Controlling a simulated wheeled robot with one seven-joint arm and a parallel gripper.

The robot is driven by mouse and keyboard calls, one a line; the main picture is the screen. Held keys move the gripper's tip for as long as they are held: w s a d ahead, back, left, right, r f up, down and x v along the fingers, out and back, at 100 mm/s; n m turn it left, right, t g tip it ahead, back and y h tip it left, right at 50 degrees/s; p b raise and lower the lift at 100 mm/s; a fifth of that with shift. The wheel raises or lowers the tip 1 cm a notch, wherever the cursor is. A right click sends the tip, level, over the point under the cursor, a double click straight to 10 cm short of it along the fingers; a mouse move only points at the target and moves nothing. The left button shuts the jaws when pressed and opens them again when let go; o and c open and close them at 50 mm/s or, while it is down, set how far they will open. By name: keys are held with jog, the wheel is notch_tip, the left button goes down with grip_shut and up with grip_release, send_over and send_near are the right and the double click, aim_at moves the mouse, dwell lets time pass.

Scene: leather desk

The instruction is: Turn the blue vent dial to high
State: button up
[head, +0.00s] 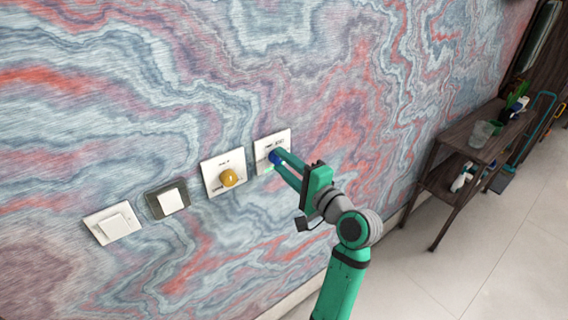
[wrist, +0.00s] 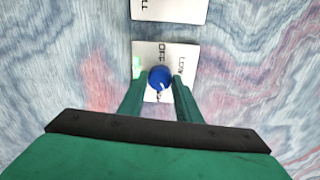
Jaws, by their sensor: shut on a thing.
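The blue vent dial (head: 274,157) sits on a white wall plate (head: 284,138), the rightmost of the row. My gripper (head: 279,159) reaches it from the right, with its fingers around the dial. In the wrist view the round blue dial (wrist: 159,76) lies between the two green fingertips of my gripper (wrist: 159,84), which is shut on it. The plate (wrist: 147,49) shows "OFF" above the dial and "LOW" at its right. A white mark shows on the dial's lower part. The rest of the plate's lettering is hidden or too small to read. A small green patch glows at the plate's left edge.
A white plate with a yellow knob (head: 228,177) is just left of the vent plate. Further left are a dark-framed switch (head: 169,200) and a white switch (head: 113,223). A dark wooden shelf table (head: 468,155) stands at the right, clear of my arm.

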jog(key=m, duration=0.5)
jog(key=shift+d+f+m, duration=0.1)
jog(key=shift+m, duration=0.2)
dwell(0.4)
jog(key=o, duration=1.1)
jog(key=shift+c, duration=0.2)
jog(key=v, duration=1)
jog(key=shift+s+d, duration=0.2)
jog(key=shift+s, duration=0.1)
